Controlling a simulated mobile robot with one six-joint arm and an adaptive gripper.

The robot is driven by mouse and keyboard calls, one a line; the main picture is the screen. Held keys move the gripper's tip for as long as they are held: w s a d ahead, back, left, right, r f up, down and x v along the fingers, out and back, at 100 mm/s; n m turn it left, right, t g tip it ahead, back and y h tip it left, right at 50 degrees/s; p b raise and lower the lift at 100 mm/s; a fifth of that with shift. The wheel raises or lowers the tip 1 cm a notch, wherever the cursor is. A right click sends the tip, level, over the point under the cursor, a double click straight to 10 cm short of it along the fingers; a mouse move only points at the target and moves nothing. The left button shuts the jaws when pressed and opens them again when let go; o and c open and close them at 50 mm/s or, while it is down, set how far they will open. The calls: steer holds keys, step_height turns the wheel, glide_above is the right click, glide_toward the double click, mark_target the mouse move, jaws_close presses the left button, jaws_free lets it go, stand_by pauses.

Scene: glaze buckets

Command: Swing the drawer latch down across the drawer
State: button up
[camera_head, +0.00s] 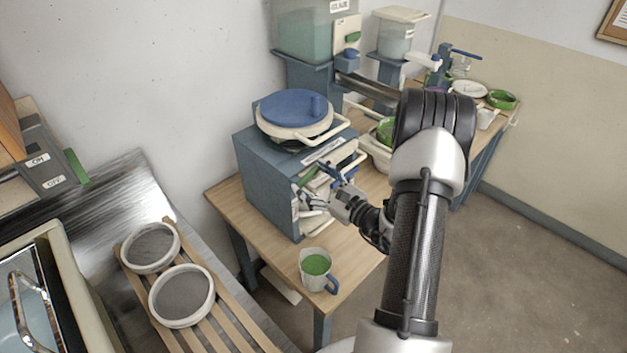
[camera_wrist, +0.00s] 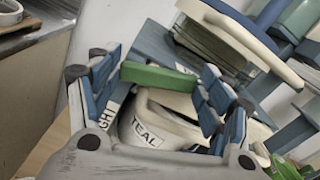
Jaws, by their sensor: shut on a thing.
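The blue drawer cabinet (camera_head: 265,185) stands on the wooden table, with cream drawers facing right. A green bar, which looks like the drawer latch (camera_wrist: 160,78), lies between my fingertips in the wrist view. My gripper (camera_head: 313,184) is at the cabinet's drawer side, with its blue fingers shut on this latch. A cream drawer front labelled TEAL (camera_wrist: 150,132) shows just beyond the fingers. Another label, ending in GHT, is partly hidden by the left finger. The fingers hide the latch's ends, and I cannot tell its exact angle to the drawer.
A cream pan with a blue lid (camera_head: 292,112) sits on top of the cabinet. A mug of green glaze (camera_head: 316,268) stands near the table's front edge. Two round sieves (camera_head: 182,294) lie on a slatted rack at left. Open floor lies at right.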

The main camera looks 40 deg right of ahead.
steer(key=c, duration=0.5)
steer(key=shift+d+f+m, duration=0.1)
steer(key=shift+f+m, duration=0.25)
steer(key=shift+m, duration=0.85)
steer(key=o, duration=1.5)
steer(key=s, duration=0.4)
steer(key=s+d, duration=0.1)
steer(key=s, duration=0.7)
steer(key=shift+d, duration=0.35)
steer(key=shift+w, duration=0.1)
